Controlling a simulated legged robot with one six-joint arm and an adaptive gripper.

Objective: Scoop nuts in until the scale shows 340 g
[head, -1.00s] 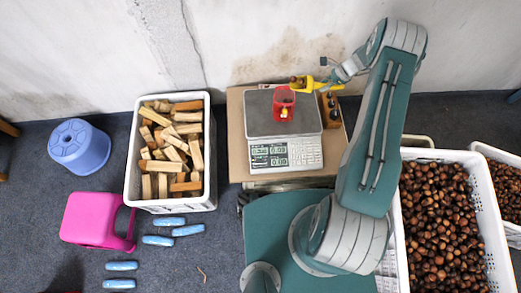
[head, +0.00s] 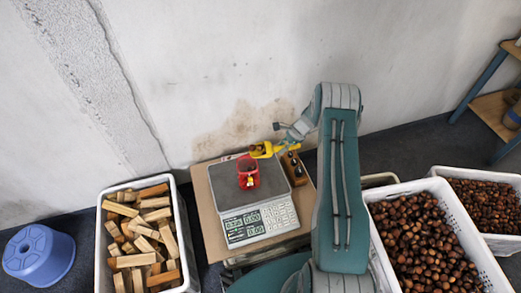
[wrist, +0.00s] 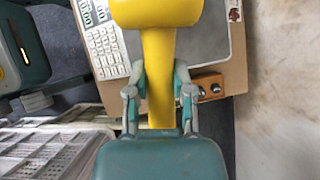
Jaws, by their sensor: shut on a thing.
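My gripper (head: 286,140) is shut on the handle of a yellow scoop (head: 263,150). In the wrist view the fingers of my gripper (wrist: 160,78) sit on both sides of the yellow scoop handle (wrist: 160,92); the bowl is cut off at the top. In the head view the scoop is beside the upper right rim of a red container (head: 248,181). I cannot tell what the scoop holds. The container stands on the plate of the scale (head: 225,190). The scale's display is too small to read. White crates of chestnuts (head: 425,235) stand at the right.
A small wooden block with weights (head: 293,168) stands right of the scale on the board. A white crate with wood pieces (head: 103,225) stands left of the scale. A blue stool (head: 38,255) is at far left, and a wooden shelf (head: 490,105) is at right.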

